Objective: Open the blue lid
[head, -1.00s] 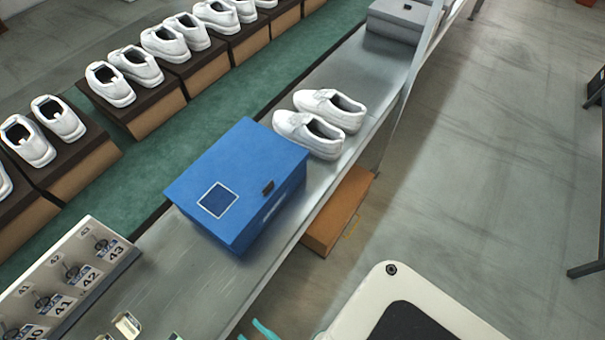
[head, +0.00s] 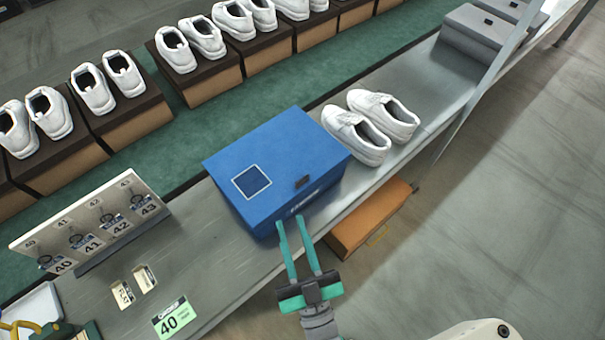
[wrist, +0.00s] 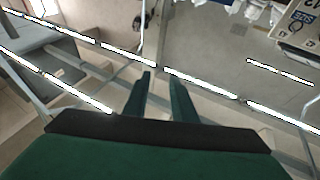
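A blue box with a closed blue lid (head: 290,150) sits on the metal bench in the head view.
White shoes (head: 370,128) stand right behind the box on the bench (head: 205,245). A numbered tag rack (head: 95,222), small cards and a green 40 card (head: 171,318) lie to the left. An orange box (head: 368,222) is below the bench edge. Grey boxes (head: 480,35) are farther back.

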